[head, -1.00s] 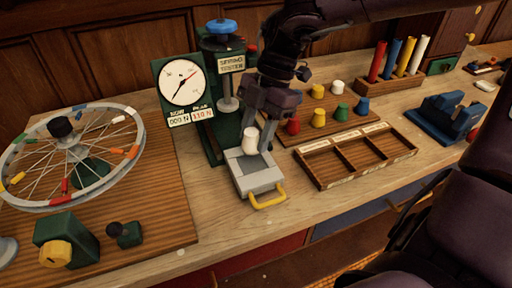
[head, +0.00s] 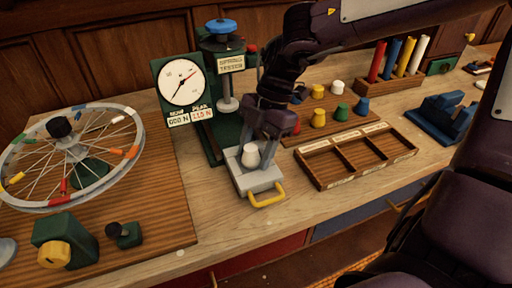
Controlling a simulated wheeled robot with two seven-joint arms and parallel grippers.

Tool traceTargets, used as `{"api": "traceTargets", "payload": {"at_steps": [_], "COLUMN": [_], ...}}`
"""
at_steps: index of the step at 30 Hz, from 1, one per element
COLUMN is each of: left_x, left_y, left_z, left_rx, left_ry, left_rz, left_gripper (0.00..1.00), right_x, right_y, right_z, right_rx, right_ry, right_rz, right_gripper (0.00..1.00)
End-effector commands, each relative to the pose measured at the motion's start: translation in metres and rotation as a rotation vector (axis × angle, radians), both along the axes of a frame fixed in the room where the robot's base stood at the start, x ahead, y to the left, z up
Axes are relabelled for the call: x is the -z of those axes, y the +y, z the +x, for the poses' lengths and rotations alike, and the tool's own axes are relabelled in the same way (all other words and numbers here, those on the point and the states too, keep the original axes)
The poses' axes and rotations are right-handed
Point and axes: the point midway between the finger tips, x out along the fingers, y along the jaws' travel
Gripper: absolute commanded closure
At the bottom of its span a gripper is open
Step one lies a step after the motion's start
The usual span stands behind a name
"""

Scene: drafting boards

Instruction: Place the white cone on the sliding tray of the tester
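The white cone (head: 250,157) stands upright, wide end down, on the grey sliding tray (head: 262,180) of the spring tester, towards its back. My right gripper (head: 258,152) reaches down over the tray with its fingers on either side of the cone and looks shut on it. The contact on the far side is hidden. The tray with its yellow handle (head: 266,195) sticks out at the front of the green tester (head: 220,85). The tester's blue-topped plunger is behind the cone. My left gripper is not in view.
A spoked wheel (head: 68,155) on a wooden board is at the left. Several coloured cones stand on a wooden board (head: 350,125) behind the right gripper. An empty compartment tray (head: 350,158) lies to the right. The bench front left of the handle is clear.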

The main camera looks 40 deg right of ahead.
Motion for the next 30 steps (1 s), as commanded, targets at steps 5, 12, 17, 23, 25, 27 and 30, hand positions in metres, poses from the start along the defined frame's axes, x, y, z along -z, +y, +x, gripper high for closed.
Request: {"api": "traceTargets", "payload": {"at_steps": [5,12,17,23,25,27,30], "left_x": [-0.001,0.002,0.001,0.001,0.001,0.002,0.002], "left_y": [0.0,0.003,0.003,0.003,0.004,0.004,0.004], "left_z": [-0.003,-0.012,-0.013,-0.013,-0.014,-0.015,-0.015], "left_rx": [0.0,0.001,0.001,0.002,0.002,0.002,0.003], "left_ry": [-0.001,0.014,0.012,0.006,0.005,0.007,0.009], "left_rz": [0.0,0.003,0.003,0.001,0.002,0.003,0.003], "left_gripper": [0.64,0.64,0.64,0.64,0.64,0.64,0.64], "right_x": [-0.004,-0.045,-0.077,-0.104,-0.109,-0.112,-0.113], "right_y": [-0.001,-0.017,-0.031,-0.042,-0.044,-0.045,-0.045], "right_z": [0.0,0.004,0.006,0.007,0.007,0.007,0.007], "right_rx": [0.0,0.002,0.002,0.002,0.001,0.0,-0.001], "right_ry": [0.0,-0.005,-0.003,0.0,0.0,0.001,0.001], "right_rz": [-0.001,-0.003,-0.004,-0.003,-0.002,0.0,0.0], "right_gripper": [0.43,0.43,0.43,0.43,0.43,0.43,0.43]}}
